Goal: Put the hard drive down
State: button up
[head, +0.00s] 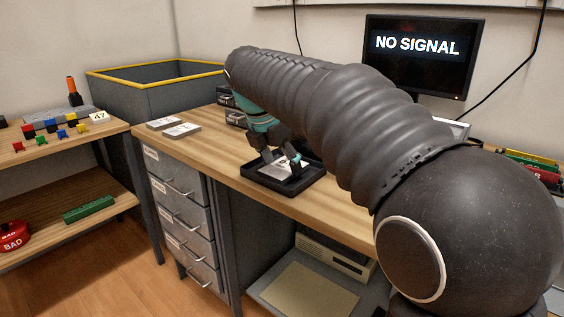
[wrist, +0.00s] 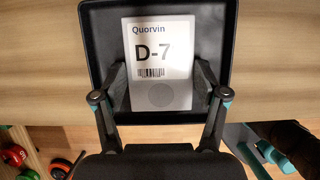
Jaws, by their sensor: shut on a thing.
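The hard drive (wrist: 160,50) has a white label reading "Quorvin D-7" with a barcode. My gripper (wrist: 161,80) is shut on its two long sides. In the head view, the drive (head: 275,173) shows as a pale slab below my gripper (head: 281,163). It lies within the outline of a black tray (wrist: 91,50), which also shows in the head view (head: 291,191) near the bench's front edge. I cannot tell whether the drive touches the tray floor. My arm covers part of the bench behind it.
Two pale-labelled drives (head: 181,131) lie on the wooden bench (head: 215,148), left of the tray. Dark boxes (head: 236,118) stand behind it. A grey bin with a yellow rim (head: 150,92) is at the back left. A "NO SIGNAL" monitor (head: 418,55) stands behind my arm.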

jog(key=o, duration=1.3)
jog(key=shift+f, duration=0.1)
jog(key=p+v, duration=0.2)
jog(key=v, duration=1)
jog(key=shift+p, duration=0.3)
